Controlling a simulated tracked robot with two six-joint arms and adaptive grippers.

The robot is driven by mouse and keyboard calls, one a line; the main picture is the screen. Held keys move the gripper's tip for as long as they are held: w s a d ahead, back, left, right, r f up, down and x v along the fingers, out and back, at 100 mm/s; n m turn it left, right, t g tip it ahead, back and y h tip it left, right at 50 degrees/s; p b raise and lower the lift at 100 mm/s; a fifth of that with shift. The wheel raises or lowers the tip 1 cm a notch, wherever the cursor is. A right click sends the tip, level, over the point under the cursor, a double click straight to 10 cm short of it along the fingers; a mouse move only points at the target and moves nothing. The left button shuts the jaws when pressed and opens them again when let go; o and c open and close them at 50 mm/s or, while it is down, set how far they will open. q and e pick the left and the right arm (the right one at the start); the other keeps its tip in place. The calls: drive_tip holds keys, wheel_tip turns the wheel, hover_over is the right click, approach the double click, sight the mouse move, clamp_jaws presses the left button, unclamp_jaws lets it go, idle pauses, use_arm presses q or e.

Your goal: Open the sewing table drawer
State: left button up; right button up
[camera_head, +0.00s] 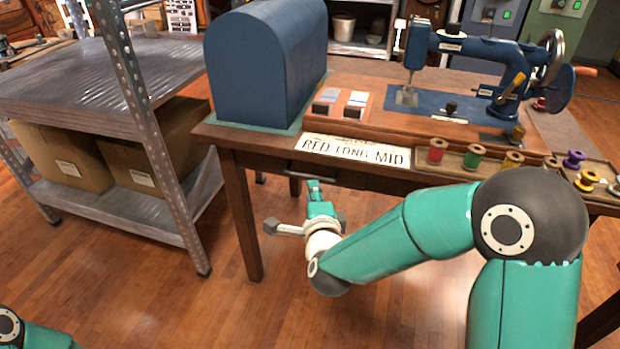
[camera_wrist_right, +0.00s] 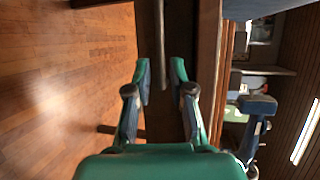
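The wooden sewing table (camera_head: 238,215) stands at the centre and right of the head view. Its drawer (camera_head: 345,175) is under the front edge and looks shut, with a dark bar handle (camera_head: 296,168) on it. My right gripper (camera_head: 315,188) is at the drawer front, close to the handle. In the right wrist view its two fingers (camera_wrist_right: 159,72) are apart, and the thin handle bar (camera_wrist_right: 161,40) runs between and just ahead of the tips. I cannot tell whether a finger touches it. Of my left arm only a part shows at the bottom left; its gripper is out of view.
On the table are a blue sewing machine (camera_head: 465,47), a blue domed cover (camera_head: 265,62), a sign (camera_head: 355,150) and several thread spools (camera_head: 473,157). A metal shelf (camera_head: 130,205) with cardboard boxes stands left. The floor (camera_head: 190,310) in front is clear.

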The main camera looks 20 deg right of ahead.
sight(309, 177)
drive_tip(key=x, duration=0.8)
drive_tip(key=shift+f+b, duration=0.1)
drive_tip(key=shift+b, duration=0.25)
drive_tip(key=shift+c, duration=0.2)
clamp_jaws()
